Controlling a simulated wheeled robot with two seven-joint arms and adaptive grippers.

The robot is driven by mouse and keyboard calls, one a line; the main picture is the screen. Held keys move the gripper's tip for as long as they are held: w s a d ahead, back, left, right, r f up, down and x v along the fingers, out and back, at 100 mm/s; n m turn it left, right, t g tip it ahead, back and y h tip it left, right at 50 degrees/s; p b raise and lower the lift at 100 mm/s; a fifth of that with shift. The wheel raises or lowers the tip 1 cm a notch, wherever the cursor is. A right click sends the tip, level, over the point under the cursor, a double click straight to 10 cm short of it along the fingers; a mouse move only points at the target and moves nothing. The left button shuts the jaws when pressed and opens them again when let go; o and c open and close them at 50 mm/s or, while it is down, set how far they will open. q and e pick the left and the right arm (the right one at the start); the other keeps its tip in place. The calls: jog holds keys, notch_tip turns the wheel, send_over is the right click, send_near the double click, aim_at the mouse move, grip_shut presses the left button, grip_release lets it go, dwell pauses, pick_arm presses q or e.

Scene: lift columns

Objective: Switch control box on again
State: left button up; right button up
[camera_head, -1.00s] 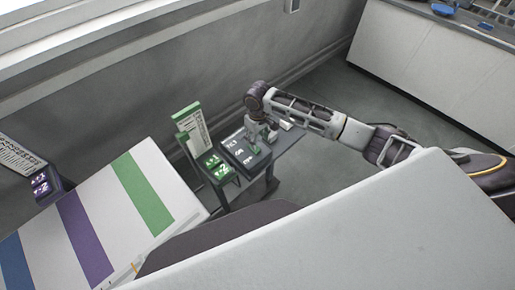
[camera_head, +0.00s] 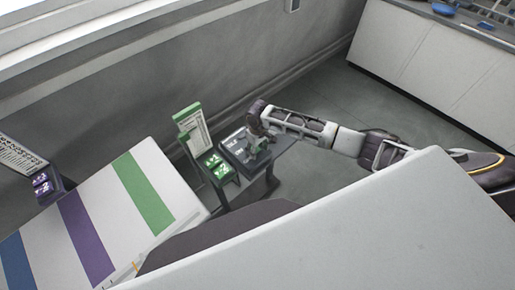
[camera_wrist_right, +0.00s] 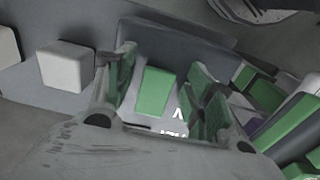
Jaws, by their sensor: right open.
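The control box (camera_head: 234,150) is a dark grey box with white lettering on a small dark stand beside the wall. My right gripper (camera_head: 258,150) is over its right part and hides some of its top. In the right wrist view, a green block-like switch (camera_wrist_right: 155,92) lies between the two spread, green-padded fingers of my right gripper (camera_wrist_right: 162,72). The fingers are open on either side of it, with gaps showing. White lettering shows just below the switch. Whether the switch is on or off cannot be told. My left gripper is not in view.
A smaller box with lit green labels (camera_head: 217,167) and a green-edged sign (camera_head: 192,128) stand just left. A white panel with coloured stripes (camera_head: 98,222) lies further left. A white cube (camera_wrist_right: 65,67) sits beside the fingers in the wrist view. Open floor lies right of the stand.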

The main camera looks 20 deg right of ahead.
jog(key=shift+c, duration=0.2)
jog(key=c, duration=1)
jog(key=shift+w+r+g+p, duration=0.15)
jog(key=shift+g+p, duration=0.3)
jog(key=shift+g, duration=0.05)
jog(key=shift+w+r+g+h, duration=0.1)
jog(key=shift+w+g+h, duration=0.05)
jog(key=shift+g+h, duration=0.3)
jog(key=shift+w+a+g, duration=0.1)
jog(key=shift+w+g, duration=0.05)
jog(key=shift+g, duration=0.4)
jog(key=shift+w+r+g+h, duration=0.15)
jog(key=shift+g+h, duration=0.2)
jog(key=shift+g, duration=0.35)
jog(key=o, duration=1)
